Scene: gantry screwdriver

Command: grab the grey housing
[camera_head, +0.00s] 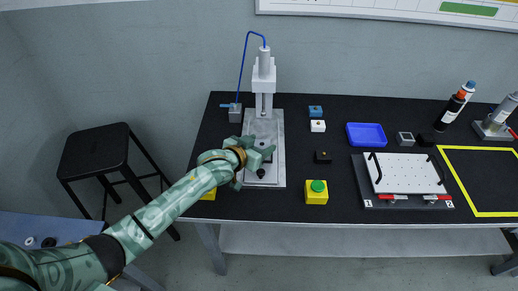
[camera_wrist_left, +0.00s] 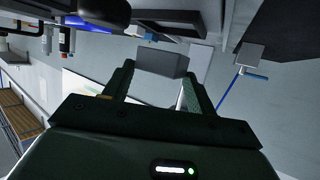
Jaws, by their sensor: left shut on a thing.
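The grey housing (camera_wrist_left: 160,62) is a small block between the two fingertips of my left gripper (camera_wrist_left: 158,74) in the left wrist view. The fingers are shut on it, one on each side. In the head view my left gripper (camera_head: 262,158) is over the metal base plate (camera_head: 277,128) of the screwdriver gantry (camera_head: 264,78), and the housing is mostly hidden by the hand. I cannot tell whether the housing touches the fixture. My right gripper is not in view.
A yellow box with a green button (camera_head: 317,192) stands right of the gantry. A blue tray (camera_head: 367,134) and a white perforated plate (camera_head: 407,173) are farther right.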

